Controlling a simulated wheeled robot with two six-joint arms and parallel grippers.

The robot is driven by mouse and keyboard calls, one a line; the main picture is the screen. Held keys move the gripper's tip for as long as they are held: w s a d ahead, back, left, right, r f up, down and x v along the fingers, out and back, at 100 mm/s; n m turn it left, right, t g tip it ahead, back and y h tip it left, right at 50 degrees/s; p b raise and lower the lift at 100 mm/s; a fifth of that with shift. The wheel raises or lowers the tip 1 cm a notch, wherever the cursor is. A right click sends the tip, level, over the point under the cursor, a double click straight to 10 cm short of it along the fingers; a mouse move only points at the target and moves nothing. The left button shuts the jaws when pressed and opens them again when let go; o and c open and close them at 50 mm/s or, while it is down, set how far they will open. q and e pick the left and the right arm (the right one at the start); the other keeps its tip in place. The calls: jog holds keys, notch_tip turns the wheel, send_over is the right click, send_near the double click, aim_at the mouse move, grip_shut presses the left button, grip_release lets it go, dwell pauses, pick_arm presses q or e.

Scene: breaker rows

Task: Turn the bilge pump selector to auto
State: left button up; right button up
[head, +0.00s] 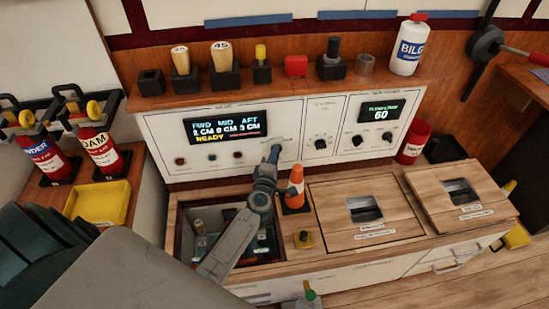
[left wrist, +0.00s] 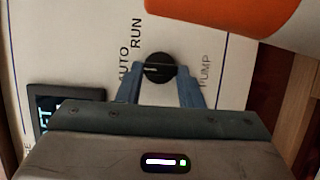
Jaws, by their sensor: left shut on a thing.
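The bilge pump selector (left wrist: 160,68) is a round black knob on the white panel (head: 300,113). In the left wrist view, AUTO and RUN are printed to its left and PUMP to its right. My left gripper (left wrist: 158,76) is shut on the knob, with one blue-grey finger on each side. In the head view my left gripper (head: 275,153) reaches the panel's lower middle and hides the knob. Which label the knob points to cannot be told. My right gripper is not in view.
An orange and white cone (head: 295,190) stands just right of my left gripper. A lit display (head: 229,133) and another panel with knobs (head: 377,123) flank the selector. Below are an open hatch (head: 183,235) and wooden lids (head: 340,205). A shelf (head: 290,88) with several items runs above.

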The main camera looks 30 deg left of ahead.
pick_arm(q)
jog(key=o, duration=1)
jog(key=v, duration=1)
jog(key=shift+s+d, duration=0.1)
jog(key=shift+s, duration=0.3)
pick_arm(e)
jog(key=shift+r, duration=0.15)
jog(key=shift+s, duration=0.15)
pick_arm(q)
jog(key=shift+f, duration=0.1)
